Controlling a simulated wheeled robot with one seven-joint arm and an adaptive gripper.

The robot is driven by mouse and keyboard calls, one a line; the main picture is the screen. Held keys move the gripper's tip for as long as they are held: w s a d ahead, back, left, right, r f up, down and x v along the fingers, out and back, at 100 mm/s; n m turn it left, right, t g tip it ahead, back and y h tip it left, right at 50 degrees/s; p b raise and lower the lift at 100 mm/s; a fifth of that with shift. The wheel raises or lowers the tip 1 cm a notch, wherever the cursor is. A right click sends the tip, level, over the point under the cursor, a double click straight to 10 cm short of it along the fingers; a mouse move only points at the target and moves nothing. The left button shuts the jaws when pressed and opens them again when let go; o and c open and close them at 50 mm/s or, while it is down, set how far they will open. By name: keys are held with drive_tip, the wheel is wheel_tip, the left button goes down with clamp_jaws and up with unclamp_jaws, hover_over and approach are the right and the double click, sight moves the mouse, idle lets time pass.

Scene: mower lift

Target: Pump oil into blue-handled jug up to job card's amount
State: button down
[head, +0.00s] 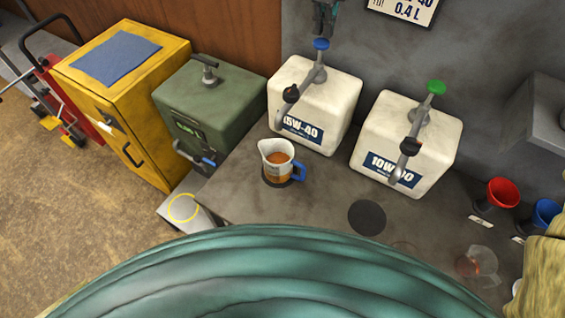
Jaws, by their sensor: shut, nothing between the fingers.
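The blue-handled jug (277,158) stands upright on a dark round pad, with amber oil in it; I cannot read its level marks. The white 15W-40 container (313,100) stands behind it, and its spout (291,93) points toward the jug. Its pump has a blue knob (321,44). My gripper (322,32) is shut and empty, directly above the blue knob; I cannot tell if they touch. The job card (404,8) on the wall is cut off at the top; "0.4 L" and the end of a "-40" grade show.
A white 10W container (408,140) with a green knob stands right. An empty dark pad (367,218), a clear jug (478,262), and red (502,193) and blue (545,212) funnels are on the bench. A green tank (209,105) and yellow cabinet (125,90) stand left.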

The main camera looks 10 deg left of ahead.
sight(322, 41)
drive_tip(key=shift+f, duration=3.5)
drive_tip(key=shift+r, duration=3.5)
wheel_tip(322, 41, up, 6)
